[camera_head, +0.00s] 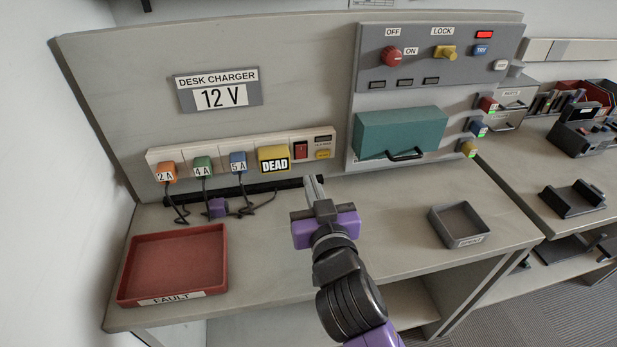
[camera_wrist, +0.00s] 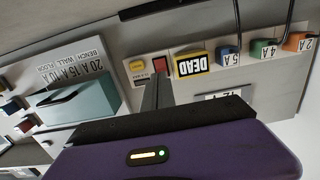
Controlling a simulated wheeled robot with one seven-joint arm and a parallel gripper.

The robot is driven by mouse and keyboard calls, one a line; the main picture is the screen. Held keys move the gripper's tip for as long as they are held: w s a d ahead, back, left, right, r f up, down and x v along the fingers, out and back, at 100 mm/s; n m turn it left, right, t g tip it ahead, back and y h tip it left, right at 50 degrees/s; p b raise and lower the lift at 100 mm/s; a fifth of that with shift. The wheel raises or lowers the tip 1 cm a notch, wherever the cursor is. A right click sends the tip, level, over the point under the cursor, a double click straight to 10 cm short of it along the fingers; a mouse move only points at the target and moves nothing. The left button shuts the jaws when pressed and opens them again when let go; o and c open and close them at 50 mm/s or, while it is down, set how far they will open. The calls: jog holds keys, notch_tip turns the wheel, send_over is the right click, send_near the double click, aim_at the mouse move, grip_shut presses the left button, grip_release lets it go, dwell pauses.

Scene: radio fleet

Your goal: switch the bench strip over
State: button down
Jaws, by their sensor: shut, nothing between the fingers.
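The bench strip (camera_head: 200,157) is a pale bar on the back panel. It carries an orange 2 A plug (camera_head: 165,171), a green 4 A plug (camera_head: 203,167), a blue 5 A plug (camera_head: 238,163) and a yellow block marked DEAD (camera_head: 274,159). A red rocker switch (camera_head: 300,150) and a small yellow button (camera_head: 323,154) sit at its right end. My gripper (camera_head: 313,183) is shut and empty, its fingertips just below and in front of the switch. In the wrist view the fingers reach up near the red switch (camera_wrist: 160,65); contact cannot be told.
A red FAULT tray (camera_head: 175,262) stands on the bench at left, a grey tray (camera_head: 459,225) at right. A teal box (camera_head: 402,133) and a control panel with a red knob (camera_head: 391,56) and yellow LOCK knob (camera_head: 445,52) are right of the strip. Cables hang below the plugs.

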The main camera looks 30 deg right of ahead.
jog(key=v, duration=0.6)
dwell(0.5)
jog(key=s+a+r+n+t+y, duration=0.1)
jog(key=s+a+n+t+y, duration=0.1)
jog(key=s+a+n+y, duration=0.35)
jog(key=s+d+f+m+g+p, duration=0.1)
jog(key=s+d+f+g+p, duration=0.1)
jog(key=s, duration=1.1)
jog(key=s+d+f+m+g+h+p, duration=0.1)
jog(key=s+d+f+m+g+p, duration=0.1)
jog(key=s, duration=1.2)
jog(key=shift+d+p, duration=0.9)
jog(key=shift+d, duration=0.05)
